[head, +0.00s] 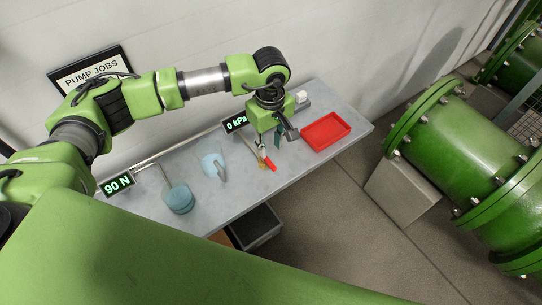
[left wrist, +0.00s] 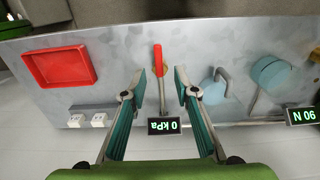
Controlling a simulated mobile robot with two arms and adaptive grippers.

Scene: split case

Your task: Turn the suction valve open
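The suction valve, with a red lever handle (head: 270,164) and a brass-coloured body (head: 262,164), stands on the grey bench near the "0 kPa" display (head: 235,122). In the left wrist view the red handle (left wrist: 158,58) points away from the display (left wrist: 163,126). My left gripper (head: 281,142) is above the bench, close to the valve. In the left wrist view its teal-padded fingers (left wrist: 160,80) are apart and empty, with the valve showing between and beyond them. Whether they touch it cannot be told. My right gripper is not in view.
A red tray (head: 326,132) lies on the bench (head: 232,186) to the right. A pale blue cup-like part with a grey handle (head: 213,165) and blue discs (head: 178,199) by the "90 N" display (head: 117,183) are to the left. Large green pipes (head: 450,135) stand right.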

